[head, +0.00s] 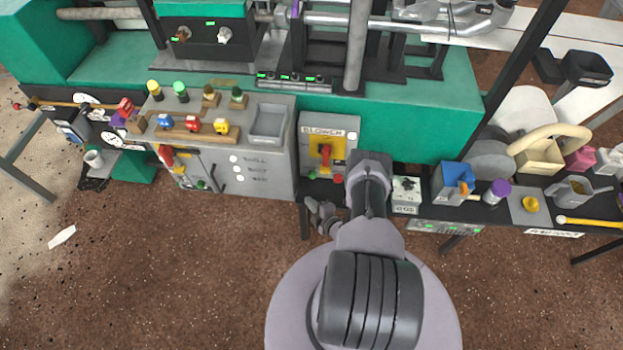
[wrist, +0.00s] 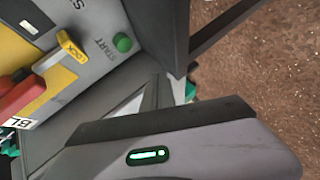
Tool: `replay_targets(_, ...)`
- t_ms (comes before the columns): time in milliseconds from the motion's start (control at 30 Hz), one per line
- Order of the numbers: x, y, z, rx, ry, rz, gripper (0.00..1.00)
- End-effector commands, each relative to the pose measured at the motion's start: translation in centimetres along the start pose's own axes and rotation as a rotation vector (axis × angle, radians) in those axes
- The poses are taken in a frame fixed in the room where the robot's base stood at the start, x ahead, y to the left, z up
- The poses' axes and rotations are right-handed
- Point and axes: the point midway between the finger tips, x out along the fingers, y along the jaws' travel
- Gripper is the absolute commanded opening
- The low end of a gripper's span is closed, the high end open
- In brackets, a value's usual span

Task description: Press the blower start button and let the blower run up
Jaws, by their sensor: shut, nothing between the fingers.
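The grey blower control box (head: 341,126) stands in the middle of the head view. It has a BLOWER label, a red handle (head: 325,153) on a yellow plate and two buttons low on its front. The green start button (head: 312,175) is at the lower left and the red button (head: 338,178) at the right. The wrist view shows the green button (wrist: 122,42) beside the word START, near a yellow LOCK tab (wrist: 72,46). I see no contact with the button; the fingertips are unclear.
A grey panel (head: 225,165) with coloured knobs and a tray adjoins the box on the left. A small white switch box (head: 405,194) is right of my arm. The green machine (head: 425,115) lies behind. The brown floor (head: 160,275) in front is mostly clear.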

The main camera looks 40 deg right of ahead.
Motion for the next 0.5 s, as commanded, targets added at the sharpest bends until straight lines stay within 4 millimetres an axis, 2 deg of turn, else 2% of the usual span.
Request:
replay_targets(300, 3.4, 2.1, 2.5, 0.0, -0.001, 0.001, 0.0)
replay_targets(500, 4.5, 3.1, 3.3, 0.0, -0.001, 0.0, 0.0)
